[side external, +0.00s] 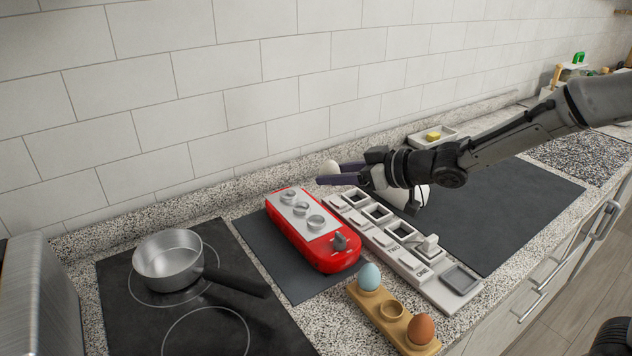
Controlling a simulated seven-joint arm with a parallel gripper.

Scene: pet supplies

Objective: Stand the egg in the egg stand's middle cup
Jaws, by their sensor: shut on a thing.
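My gripper (333,173) has purple fingers and is at the upper middle of the side external view, above the back end of the red device. It is shut on a white egg (331,166), which is held up in the air and partly hidden by the fingers. The tan egg stand (366,303) is at the front edge of the counter, well below and in front of my gripper. Its left cup holds a light blue egg (370,276), and its right cup holds a brown egg (421,329). The middle cup (391,311) is empty.
A red device (336,259) with round fittings and a grey knob lies behind the stand. A white strip of square compartments (409,262) runs beside it. A steel pot (169,262) sits on the black hob, its handle pointing right. A white dish with something yellow (433,136) is behind my arm.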

